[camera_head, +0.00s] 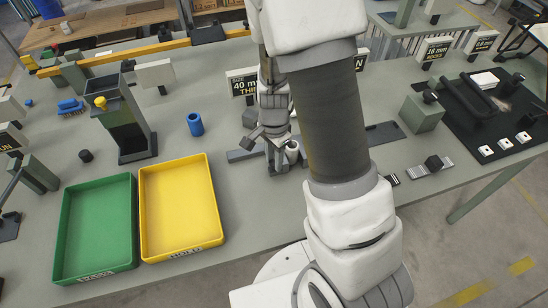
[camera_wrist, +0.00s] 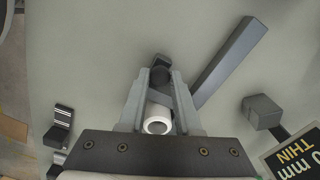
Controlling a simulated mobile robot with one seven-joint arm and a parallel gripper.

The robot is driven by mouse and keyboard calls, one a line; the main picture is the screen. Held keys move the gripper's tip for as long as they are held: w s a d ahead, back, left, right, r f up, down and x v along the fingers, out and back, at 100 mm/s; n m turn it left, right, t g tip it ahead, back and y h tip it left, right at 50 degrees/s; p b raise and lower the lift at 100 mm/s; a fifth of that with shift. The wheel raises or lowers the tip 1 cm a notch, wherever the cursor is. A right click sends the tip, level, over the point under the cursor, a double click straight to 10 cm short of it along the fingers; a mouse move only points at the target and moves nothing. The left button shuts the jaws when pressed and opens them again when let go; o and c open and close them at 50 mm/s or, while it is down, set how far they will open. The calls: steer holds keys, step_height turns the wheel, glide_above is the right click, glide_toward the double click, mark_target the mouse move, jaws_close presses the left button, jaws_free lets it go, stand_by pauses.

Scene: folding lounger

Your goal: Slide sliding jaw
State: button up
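My gripper (camera_head: 276,160) reaches down to the bench at a long grey bar (camera_head: 244,154), which also runs diagonally to the upper right in the wrist view (camera_wrist: 230,63). In the wrist view my two fingers (camera_wrist: 161,82) are spread apart around a dark grey block with a rounded knob (camera_wrist: 160,74), possibly the sliding jaw. I cannot tell whether they touch it. A white-ended cylinder (camera_wrist: 158,121) lies between the fingers, nearer the palm. It shows beside my gripper in the head view (camera_head: 291,151). My arm and fingers hide part of the bar assembly.
A green tray (camera_head: 133,225) and a yellow tray (camera_head: 143,215) sit front left. A blue cylinder (camera_head: 195,124) and a grey holder (camera_head: 125,120) stand behind them. A black mat (camera_head: 520,118) lies at right.

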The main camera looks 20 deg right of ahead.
jaws_close()
stand_by(1.0)
